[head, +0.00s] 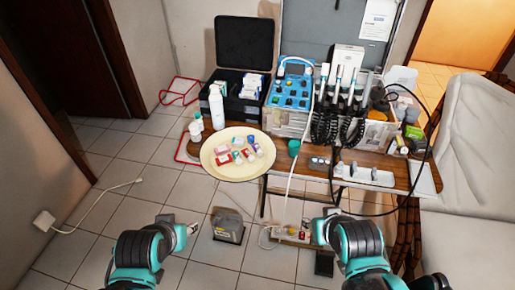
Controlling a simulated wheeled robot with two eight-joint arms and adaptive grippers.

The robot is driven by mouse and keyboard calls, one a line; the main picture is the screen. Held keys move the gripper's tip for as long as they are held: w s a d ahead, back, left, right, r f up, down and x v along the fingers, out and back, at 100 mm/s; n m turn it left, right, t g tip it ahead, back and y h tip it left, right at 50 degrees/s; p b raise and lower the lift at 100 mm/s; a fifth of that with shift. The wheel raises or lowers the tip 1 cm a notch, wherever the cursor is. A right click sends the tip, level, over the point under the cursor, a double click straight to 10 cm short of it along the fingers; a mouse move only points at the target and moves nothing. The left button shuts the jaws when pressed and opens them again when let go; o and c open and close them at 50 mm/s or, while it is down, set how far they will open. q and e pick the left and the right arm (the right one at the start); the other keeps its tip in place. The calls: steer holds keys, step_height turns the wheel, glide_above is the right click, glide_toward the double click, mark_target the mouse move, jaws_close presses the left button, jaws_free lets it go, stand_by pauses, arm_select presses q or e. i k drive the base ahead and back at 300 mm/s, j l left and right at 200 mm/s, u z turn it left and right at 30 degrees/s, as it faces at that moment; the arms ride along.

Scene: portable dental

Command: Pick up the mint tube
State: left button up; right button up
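A round cream tray (213,165) sits at the left end of the wooden table and holds several small boxes and tubes in white, pink, red and green. A small mint-green item (237,156) lies among them near the tray's middle; it is too small to tell surely whether it is the mint tube. My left gripper (191,229) is low at the front left, in front of and below the tray, apart from it. My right gripper (308,232) is low at the front right, below the table's front edge. Neither gripper visibly holds anything; the finger gaps are unclear.
A white bottle (216,108) and smaller white bottles stand behind the tray. A blue-topped dental unit (291,92) with hoses and an open black case (243,98) stand behind. A white cable hangs off the table front. A grey box (228,227) sits on the floor between my grippers.

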mark_target(236, 154)
steer(key=i+j, duration=0.4)
steer(key=i+j+z, duration=0.1)
steer(key=i+j, duration=0.3)
steer(key=j+z, duration=0.2)
steer(key=z, duration=1.25)
